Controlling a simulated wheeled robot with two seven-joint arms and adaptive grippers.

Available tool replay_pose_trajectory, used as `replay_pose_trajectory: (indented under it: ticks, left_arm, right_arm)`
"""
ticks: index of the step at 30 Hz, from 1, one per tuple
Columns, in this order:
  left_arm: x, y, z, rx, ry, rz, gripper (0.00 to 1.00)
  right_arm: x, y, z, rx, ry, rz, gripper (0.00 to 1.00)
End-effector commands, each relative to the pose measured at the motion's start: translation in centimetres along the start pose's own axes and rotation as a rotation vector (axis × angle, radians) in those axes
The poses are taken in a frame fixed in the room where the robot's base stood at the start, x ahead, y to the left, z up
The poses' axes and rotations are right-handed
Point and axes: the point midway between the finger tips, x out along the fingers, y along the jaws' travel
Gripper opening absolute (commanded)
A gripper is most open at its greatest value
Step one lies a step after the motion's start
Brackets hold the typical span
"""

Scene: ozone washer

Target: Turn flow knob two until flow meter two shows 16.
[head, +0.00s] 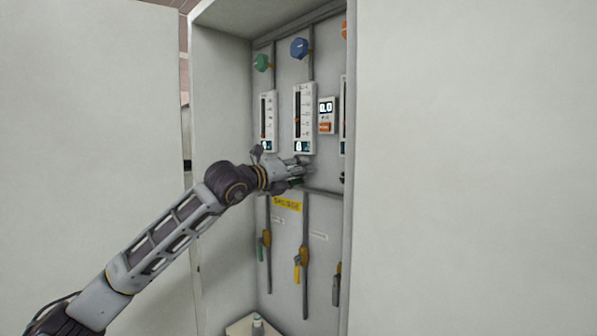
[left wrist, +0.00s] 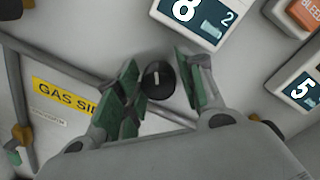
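Flow meter two is the tall white gauge (head: 304,118) in the middle of the cabinet's back panel. Its display (left wrist: 196,16) reads 8 beside a small 2 in the left wrist view. The black flow knob two (left wrist: 158,80), with a white mark pointing roughly up, sits below that display. My left gripper (head: 303,170) reaches into the cabinet just under the gauge. Its green-padded fingers (left wrist: 160,68) are open, one on each side of the knob; I cannot tell if either touches it. My right gripper is not in view.
A smaller gauge (head: 268,120) stands left, and another (head: 344,115) is partly hidden by the cabinet's right edge. Pipes, a yellow label (head: 287,204) and lever valves (head: 297,268) lie below. Cabinet walls flank the opening.

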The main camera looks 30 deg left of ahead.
Motion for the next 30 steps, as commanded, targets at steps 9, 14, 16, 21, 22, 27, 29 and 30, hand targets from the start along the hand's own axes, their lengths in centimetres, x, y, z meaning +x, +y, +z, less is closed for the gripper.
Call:
replay_pose_trajectory:
  ticks: [9, 14, 16, 21, 22, 27, 29, 30]
  left_arm:
    - [0.0, 0.0, 0.0, 0.000, 0.000, 0.000, 0.21]
    - [0.0, 0.0, 0.0, 0.000, 0.000, 0.000, 0.05]
    - [0.0, 0.0, 0.0, 0.001, 0.000, 0.000, 0.05]
    - [0.0, 0.1, 0.0, 0.012, -0.001, 0.000, 0.05]
    - [0.0, 0.1, 0.0, 0.016, -0.001, -0.001, 0.05]
    - [0.0, 0.2, -0.1, 0.058, -0.004, -0.003, 0.05]
    - [-0.1, 0.2, -0.1, 0.079, -0.006, -0.004, 0.05]
    - [-0.1, 0.2, -0.1, 0.095, -0.007, -0.005, 0.05]
  right_arm:
    - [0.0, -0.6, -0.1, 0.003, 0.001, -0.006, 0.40]
    - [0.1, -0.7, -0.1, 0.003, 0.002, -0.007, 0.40]
    - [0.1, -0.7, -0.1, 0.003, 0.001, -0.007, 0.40]
    - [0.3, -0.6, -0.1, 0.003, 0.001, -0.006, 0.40]
    - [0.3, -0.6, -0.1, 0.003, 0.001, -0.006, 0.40]
    - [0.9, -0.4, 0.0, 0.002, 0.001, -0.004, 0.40]
    - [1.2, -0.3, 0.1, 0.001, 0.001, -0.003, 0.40]
    - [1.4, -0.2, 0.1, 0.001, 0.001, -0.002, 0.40]
